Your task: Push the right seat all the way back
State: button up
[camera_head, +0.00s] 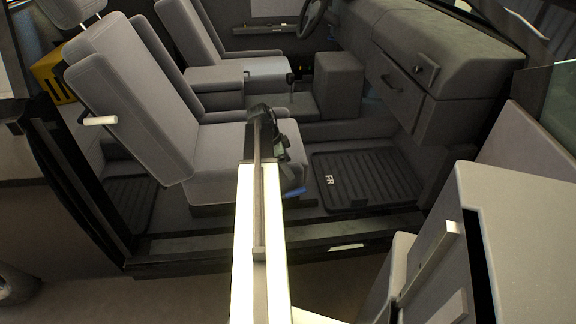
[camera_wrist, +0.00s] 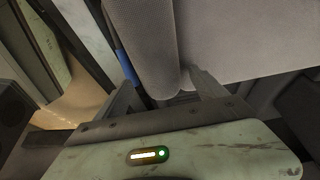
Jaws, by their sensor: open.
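The right seat is the grey near seat (camera_head: 135,95), with its backrest at left and its cushion (camera_head: 220,160) in the middle of the head view. My gripper (camera_head: 272,140) is at the front part of the cushion and hides some of it. A small blue piece (camera_head: 295,192) shows low by the cushion front; a blue strip (camera_wrist: 123,62) also shows in the wrist view. There, my gripper (camera_wrist: 163,92) is open, with the rounded grey seat edge (camera_wrist: 150,45) between its fingers. I cannot tell whether they touch it.
A ribbed floor mat marked FR (camera_head: 370,178) lies in front of the seat. The door sill (camera_head: 330,232) runs below. The dashboard (camera_head: 440,55) is at upper right, and a second grey seat (camera_head: 250,68) stands behind. An open door panel (camera_head: 520,220) is at lower right.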

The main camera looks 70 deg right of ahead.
jog(key=shift+r, duration=0.1)
jog(key=shift+r+p, duration=0.3)
jog(key=shift+p, duration=0.1)
jog(key=p+v, duration=0.6)
jog(key=v, duration=0.1)
jog(key=shift+w+a+r+p, duration=0.1)
jog(key=shift+w+p, duration=0.05)
jog(key=shift+p, duration=0.2)
